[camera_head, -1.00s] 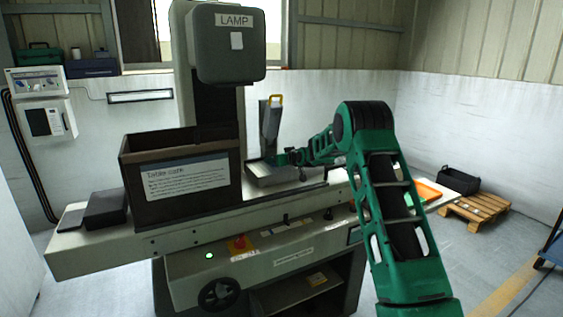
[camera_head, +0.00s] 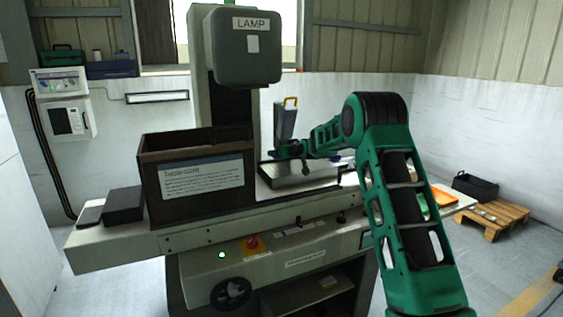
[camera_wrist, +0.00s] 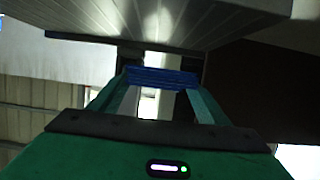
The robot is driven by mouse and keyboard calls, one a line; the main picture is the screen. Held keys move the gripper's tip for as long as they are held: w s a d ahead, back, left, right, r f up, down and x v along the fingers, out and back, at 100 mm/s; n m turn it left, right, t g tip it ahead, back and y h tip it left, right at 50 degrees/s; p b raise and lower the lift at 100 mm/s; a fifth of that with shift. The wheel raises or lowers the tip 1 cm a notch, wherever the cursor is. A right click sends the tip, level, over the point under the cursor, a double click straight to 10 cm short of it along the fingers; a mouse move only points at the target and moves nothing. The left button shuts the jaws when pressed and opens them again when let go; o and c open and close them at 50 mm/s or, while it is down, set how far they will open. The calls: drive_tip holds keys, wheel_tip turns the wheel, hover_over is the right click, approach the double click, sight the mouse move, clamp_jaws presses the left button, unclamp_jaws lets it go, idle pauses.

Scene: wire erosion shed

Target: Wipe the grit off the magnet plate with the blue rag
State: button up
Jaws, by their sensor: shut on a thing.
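The magnet plate (camera_head: 298,180) is a grey slab on the machine table, behind and right of the brown box. My gripper (camera_head: 272,155) is over the left rear part of the plate in the head view. In the wrist view, my gripper (camera_wrist: 162,78) is shut on the blue rag (camera_wrist: 162,75), a folded blue strip between the fingertips. A ribbed grey surface (camera_wrist: 150,22), apparently the plate, fills the top of that view close to the rag. I cannot tell whether the rag touches it. No grit can be made out.
The brown open box (camera_head: 197,180) with a label stands left of the plate. The lamp housing (camera_head: 242,45) hangs above. An orange tray (camera_head: 443,196) lies at the table's right end.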

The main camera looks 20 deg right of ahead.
drive_tip(key=shift+d+r, duration=0.15)
drive_tip(key=shift+r, duration=1.4)
